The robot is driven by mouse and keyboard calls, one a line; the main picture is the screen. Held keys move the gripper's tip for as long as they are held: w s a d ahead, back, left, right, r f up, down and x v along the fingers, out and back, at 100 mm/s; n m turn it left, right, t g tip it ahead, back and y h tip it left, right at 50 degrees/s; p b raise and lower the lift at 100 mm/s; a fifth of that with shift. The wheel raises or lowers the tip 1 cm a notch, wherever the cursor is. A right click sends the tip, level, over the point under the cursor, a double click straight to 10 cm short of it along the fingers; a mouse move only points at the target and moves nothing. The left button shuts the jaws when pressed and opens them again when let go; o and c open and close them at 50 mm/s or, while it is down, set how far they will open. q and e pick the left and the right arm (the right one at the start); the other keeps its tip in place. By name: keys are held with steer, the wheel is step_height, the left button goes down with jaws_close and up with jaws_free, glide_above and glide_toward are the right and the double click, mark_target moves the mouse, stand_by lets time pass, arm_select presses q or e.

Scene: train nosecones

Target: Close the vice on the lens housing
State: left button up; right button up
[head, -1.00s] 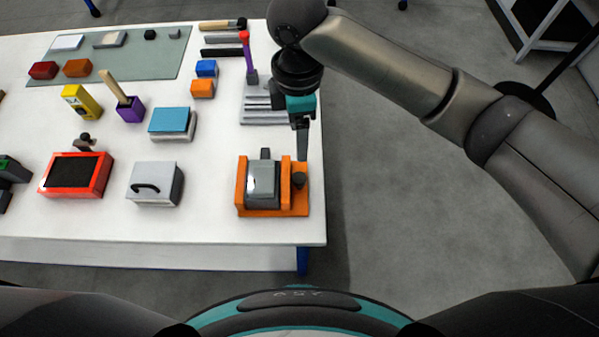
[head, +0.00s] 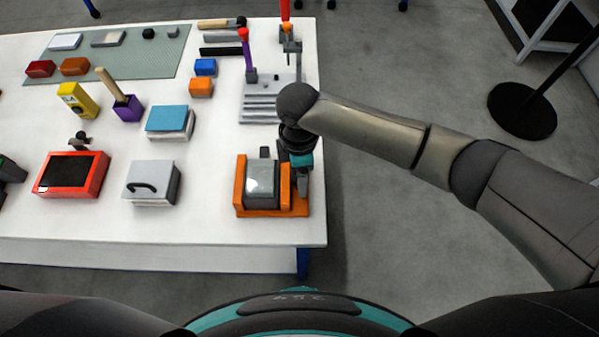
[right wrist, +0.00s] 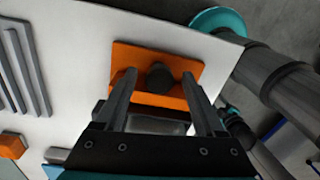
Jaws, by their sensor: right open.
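The orange vice (head: 241,190) stands at the table's front right corner. The grey lens housing (head: 262,180) sits between its orange jaws; whether both jaws touch it I cannot tell. My right gripper (head: 302,186) points down at the vice's right side and covers the knob there in the head view. In the right wrist view the vice (right wrist: 130,60) shows its dark round knob (right wrist: 159,77) between the two spread fingers of my right gripper (right wrist: 160,82). The fingers look apart from the knob. The housing (right wrist: 155,125) is partly hidden behind the gripper. My left gripper is out of view.
A grey box with a black handle (head: 150,183) and a red framed tray (head: 97,185) stand left of the vice. A grey stepped block (head: 262,108) lies behind it. The table edge (head: 322,215) is close on the right.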

jaws_close()
stand_by(0.7)
